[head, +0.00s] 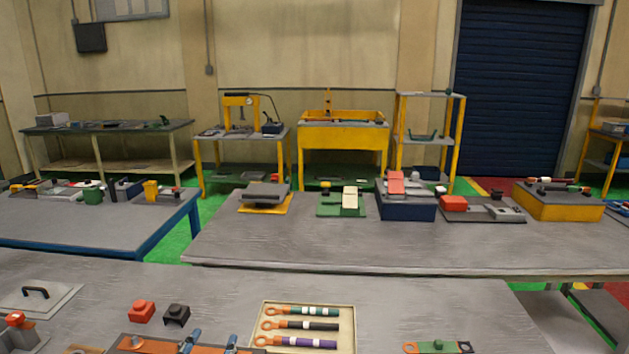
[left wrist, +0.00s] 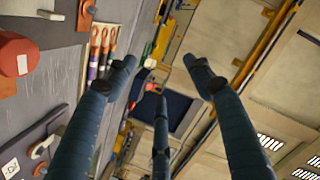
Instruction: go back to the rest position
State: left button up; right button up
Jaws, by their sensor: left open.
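My left gripper (left wrist: 160,78) shows in the left wrist view with its dark blue fingers spread apart. Nothing is held between them. The view is tilted, with the grey bench on its left side and the wall and dark shutter beyond the fingers. My right gripper is in neither view.
A cream tray (head: 345,348) with several orange-ringed tools lies on the near bench (head: 450,305). A long bench (head: 330,245) stands beyond.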

pick_arm(q)
jog(key=s+f+n+g, duration=0.1)
jog(key=s+f+g, duration=0.1)
jog(key=s+f, duration=0.2)
jog(key=s+a+f+n+g, duration=0.1)
jog(key=s+f+g, duration=0.1)
jog(key=s+f, duration=0.2)
jog(key=s+a+f+n+g+y, duration=0.1)
jog(key=s+f+n+g, duration=0.1)
jog(key=s+f, duration=0.2)
jog(key=shift+a+f+g, duration=0.25)
jog(key=shift+f+g, duration=0.15)
jog(key=shift+f, duration=0.6)
jog(key=s+d+f+n+g+h, duration=0.1)
jog(key=s+f+g, duration=0.2)
jog(key=s, duration=0.4)
jog(key=s+d+f+n+g, duration=0.1)
jog(key=s+f+g, duration=0.25)
jog(key=s, duration=0.45)
notch_tip(320, 180, down, 28)
jog(key=s+f+b, duration=0.1)
jog(key=s+b, duration=0.1)
jog(key=b, duration=0.1)
jog(key=s+a+f+g+b, duration=0.1)
jog(key=s+a+f, duration=0.2)
jog(key=s+f, duration=1.4)
jog(key=shift+a+f+m+g, duration=0.15)
jog(key=shift+f+m+g, duration=0.25)
jog(key=shift+f, duration=0.25)
jog(key=shift+s, duration=0.1)
